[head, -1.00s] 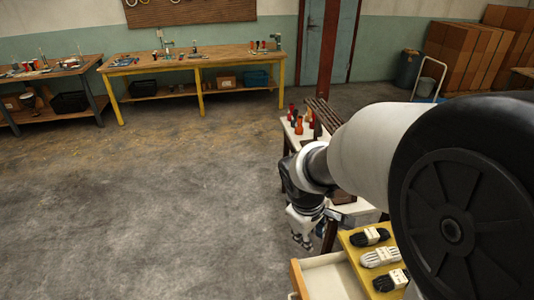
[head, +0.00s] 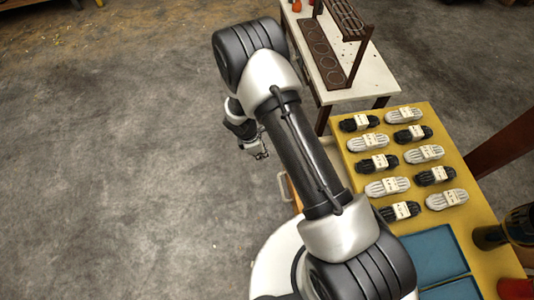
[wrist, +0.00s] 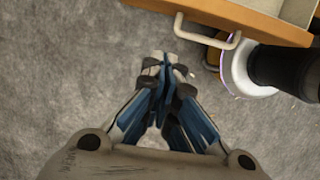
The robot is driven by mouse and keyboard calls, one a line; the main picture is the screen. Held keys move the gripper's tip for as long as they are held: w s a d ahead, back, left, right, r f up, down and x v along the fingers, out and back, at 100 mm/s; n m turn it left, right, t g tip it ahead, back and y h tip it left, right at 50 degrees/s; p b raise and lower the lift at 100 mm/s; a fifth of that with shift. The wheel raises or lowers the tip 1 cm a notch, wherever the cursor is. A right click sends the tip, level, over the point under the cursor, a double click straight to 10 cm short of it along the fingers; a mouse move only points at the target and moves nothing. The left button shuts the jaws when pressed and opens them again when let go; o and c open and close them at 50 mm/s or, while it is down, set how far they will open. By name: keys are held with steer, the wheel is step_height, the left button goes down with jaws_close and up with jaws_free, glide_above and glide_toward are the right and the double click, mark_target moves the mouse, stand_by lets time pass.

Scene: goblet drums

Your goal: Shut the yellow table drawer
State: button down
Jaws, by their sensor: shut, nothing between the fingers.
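The yellow table (head: 478,222) is on the right in the head view. Its drawer (head: 296,196) juts out at the table's left side, mostly hidden behind my arm. A pale handle (head: 286,187) shows on the drawer. In the wrist view the orange-brown drawer front (wrist: 235,18) and the handle (wrist: 207,38) are at the top, with part of the drawer's pale inside at the top right. The drawer is open. My gripper (head: 259,153) is shut and empty over the floor, apart from the handle. In the wrist view its fingertips (wrist: 166,62) are below and left of the handle.
Several black and white cord bundles (head: 404,210) and blue trays (head: 425,257) lie on the yellow tabletop. A dark cylindrical thing (head: 500,233) stands at its right. A white table (head: 375,80) with a brown rack (head: 322,55) stands behind. The floor to the left is clear.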

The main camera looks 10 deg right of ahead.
steer(key=d+f+b, duration=0.2)
steer(key=d+f, duration=0.4)
steer(key=f, duration=0.2)
steer(key=shift+d, duration=0.1)
steer(key=d+b, duration=0.1)
steer(key=d, duration=1.9)
steer(key=shift+d+b, duration=0.3)
steer(key=shift+d, duration=0.1)
